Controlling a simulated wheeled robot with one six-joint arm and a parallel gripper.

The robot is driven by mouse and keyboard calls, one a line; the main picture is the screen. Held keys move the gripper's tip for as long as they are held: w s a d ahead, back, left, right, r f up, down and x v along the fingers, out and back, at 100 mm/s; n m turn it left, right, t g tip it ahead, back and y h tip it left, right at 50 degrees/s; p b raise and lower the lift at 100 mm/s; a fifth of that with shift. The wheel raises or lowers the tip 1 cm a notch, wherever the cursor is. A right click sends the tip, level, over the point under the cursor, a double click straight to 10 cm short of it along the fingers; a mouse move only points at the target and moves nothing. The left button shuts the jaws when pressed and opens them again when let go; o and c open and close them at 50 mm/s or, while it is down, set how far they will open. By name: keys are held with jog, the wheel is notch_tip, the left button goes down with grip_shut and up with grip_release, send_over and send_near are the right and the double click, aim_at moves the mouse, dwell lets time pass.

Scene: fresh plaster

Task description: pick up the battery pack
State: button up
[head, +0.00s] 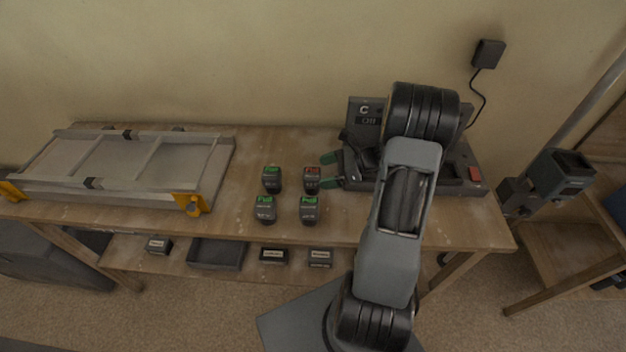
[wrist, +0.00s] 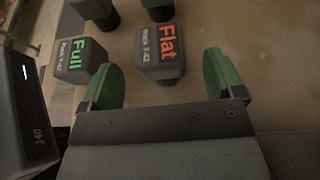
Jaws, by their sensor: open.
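Several dark battery packs stand in two rows on the bench, in the head view. One pack (head: 311,179) has a red label, which reads Flat in the wrist view (wrist: 160,58). The others have green labels: one at the front right (head: 309,209), reading Full in the wrist view (wrist: 80,62), one at the front left (head: 265,209) and one at the back left (head: 271,180). My gripper (head: 331,171) has green fingers, open and empty, just right of the Flat pack. In the wrist view (wrist: 161,73) the Flat pack lies ahead between the fingers, apparently not gripped.
A dark station (head: 361,114) marked C stands behind my arm, which partly hides it. A grey framed panel (head: 105,163) with yellow corners lies on the left. A lower shelf holds a dark tray (head: 216,254) and small labelled boxes. The bench between panel and packs is clear.

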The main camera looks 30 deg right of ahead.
aim_at(312, 182)
jog(key=shift+p+x, duration=0.7)
jog(key=shift+x, duration=1.7)
jog(key=c, duration=1.2)
